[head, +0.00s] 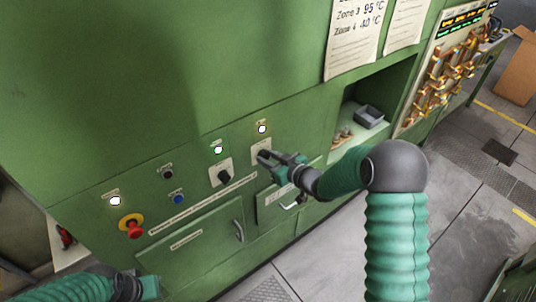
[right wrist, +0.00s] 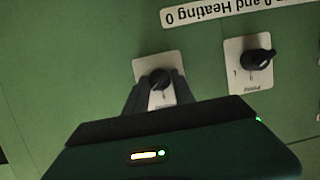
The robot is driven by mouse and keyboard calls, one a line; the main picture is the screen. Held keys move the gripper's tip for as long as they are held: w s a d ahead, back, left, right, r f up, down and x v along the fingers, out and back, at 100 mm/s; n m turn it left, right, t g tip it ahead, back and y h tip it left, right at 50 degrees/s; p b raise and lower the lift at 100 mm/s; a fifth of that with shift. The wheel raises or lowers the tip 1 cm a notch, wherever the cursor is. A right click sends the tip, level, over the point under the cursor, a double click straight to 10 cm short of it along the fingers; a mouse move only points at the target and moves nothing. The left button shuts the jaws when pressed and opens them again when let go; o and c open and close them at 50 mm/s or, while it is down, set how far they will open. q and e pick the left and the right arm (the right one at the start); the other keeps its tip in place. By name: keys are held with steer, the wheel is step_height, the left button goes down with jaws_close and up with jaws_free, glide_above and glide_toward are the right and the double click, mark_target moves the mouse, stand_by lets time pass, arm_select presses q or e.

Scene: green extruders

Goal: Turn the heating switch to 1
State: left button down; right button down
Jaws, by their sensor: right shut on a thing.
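The heating switch, a black rotary knob on a pale plate (head: 261,148), is the right one of two on the green machine front. The knob (right wrist: 160,78) also shows in the right wrist view, between my finger tips. My right gripper (head: 266,157) is shut on this knob, and its fingers hide part of the plate. The knob's setting cannot be read clearly. In the head view only part of my left gripper (head: 151,287) shows, low at the left, away from the switches; its fingers cannot be made out.
The other rotary switch (head: 222,172) sits just left of the held one; it also shows in the right wrist view (right wrist: 257,58). Lit lamps, buttons and a red emergency stop (head: 134,229) lie further left. An open shelf with a grey bin (head: 370,116) is to the right.

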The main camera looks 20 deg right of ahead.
steer(key=shift+w+d+r+m+p, duration=0.1)
steer(key=shift+w+r+m+p, duration=0.05)
steer(key=shift+r+m+p, duration=0.15)
stand_by(0.4)
steer(key=c, duration=1.2)
jaws_free()
steer(key=shift+c, duration=0.2)
steer(key=shift+o, duration=0.8)
steer(key=shift+f, duration=0.2)
steer(key=b+v, duration=0.2)
steer(key=v, duration=1.5)
steer(key=shift+d+f, duration=0.2)
steer(key=shift+f, duration=0.1)
